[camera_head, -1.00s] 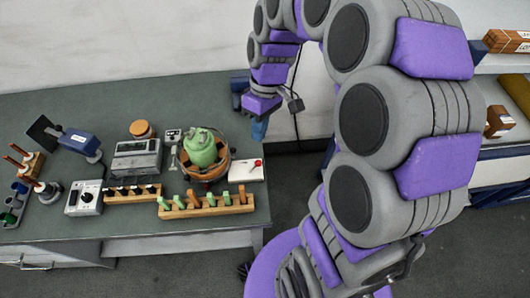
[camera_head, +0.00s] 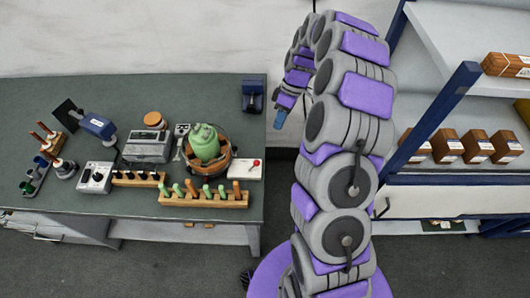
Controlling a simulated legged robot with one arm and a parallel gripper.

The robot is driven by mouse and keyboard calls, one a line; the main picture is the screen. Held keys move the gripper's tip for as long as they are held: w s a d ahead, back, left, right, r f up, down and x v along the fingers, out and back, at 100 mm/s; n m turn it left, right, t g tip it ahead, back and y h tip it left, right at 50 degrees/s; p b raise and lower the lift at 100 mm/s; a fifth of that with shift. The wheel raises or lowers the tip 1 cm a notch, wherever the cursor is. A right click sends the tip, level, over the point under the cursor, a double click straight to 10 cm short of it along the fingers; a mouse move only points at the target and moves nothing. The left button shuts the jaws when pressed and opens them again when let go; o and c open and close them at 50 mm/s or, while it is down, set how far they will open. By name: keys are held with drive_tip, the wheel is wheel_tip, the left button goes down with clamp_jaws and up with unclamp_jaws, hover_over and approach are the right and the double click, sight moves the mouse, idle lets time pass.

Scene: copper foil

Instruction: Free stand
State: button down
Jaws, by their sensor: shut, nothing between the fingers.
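My gripper (camera_head: 279,117) is at the end of my raised, curved arm, just past the right end of the workbench. It is small in the picture and looks shut, with nothing in it. It is apart from everything on the bench. The dark green workbench (camera_head: 230,95) stands at the left. On it, a round wooden holder (camera_head: 187,160) carries a green coil-like object (camera_head: 204,142).
On the bench are a wooden rack (camera_head: 205,200) of green and orange pegs, a grey device (camera_head: 147,147), a blue-headed tool (camera_head: 98,126) and a blue block (camera_head: 253,93). A shelf (camera_head: 440,180) with several brown boxes stands right. Bare floor shows in front.

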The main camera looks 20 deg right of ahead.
drive_tip(key=shift+a, duration=0.15)
drive_tip(key=b, duration=0.2)
approach(253, 167)
drive_tip(key=shift+d+f, duration=0.15)
drive_tip(key=shift+f, duration=1.15)
drive_tip(key=shift+d+f, duration=0.15)
drive_tip(key=shift+f, duration=1.1)
drive_tip(key=shift+w+r, duration=0.1)
drive_tip(key=shift+a+r+h+p, duration=0.1)
drive_tip(key=shift+a+h+p, duration=0.1)
drive_tip(key=shift+h+p, duration=0.25)
